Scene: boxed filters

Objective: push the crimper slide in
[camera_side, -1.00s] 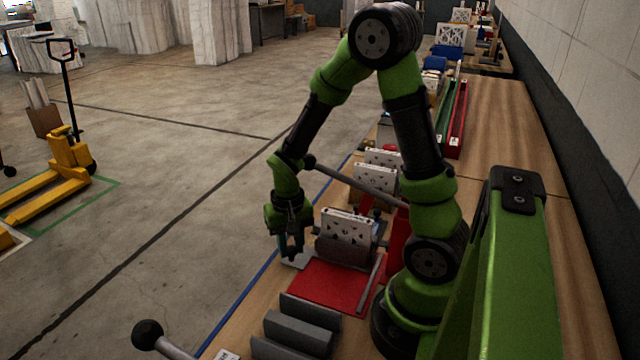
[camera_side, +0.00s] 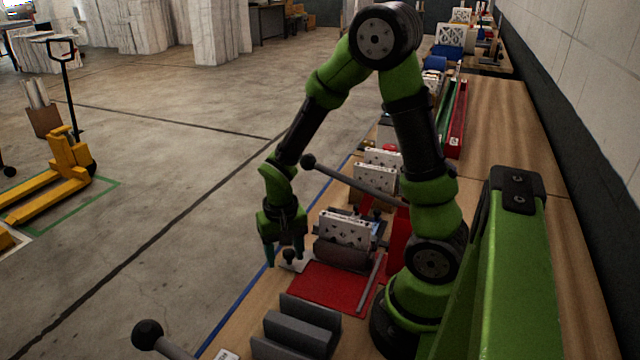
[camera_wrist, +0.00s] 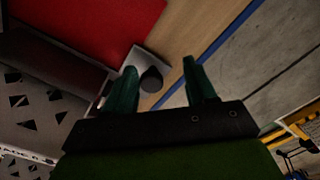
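The crimper has a red plate (camera_side: 325,287), which also fills the top left of the wrist view (camera_wrist: 90,30). A light grey slide plate (camera_side: 300,263) with a dark round knob (camera_side: 289,256) sticks out at the red plate's far left corner. My gripper (camera_side: 285,256) is open beside the knob. In the wrist view its two green fingers (camera_wrist: 160,82) stand wide apart. The knob (camera_wrist: 151,80) appears between them, closer to the left finger; I cannot tell whether they touch. A white perforated filter panel (camera_side: 345,228) stands upright behind the red plate, above a grey block.
Grey ridged blocks (camera_side: 300,327) lie in front of the red plate. A lever with a black ball (camera_side: 308,161) reaches out above the bench behind my gripper; another ball lever (camera_side: 147,333) is at the front. The bench's left edge has a blue stripe (camera_side: 240,302).

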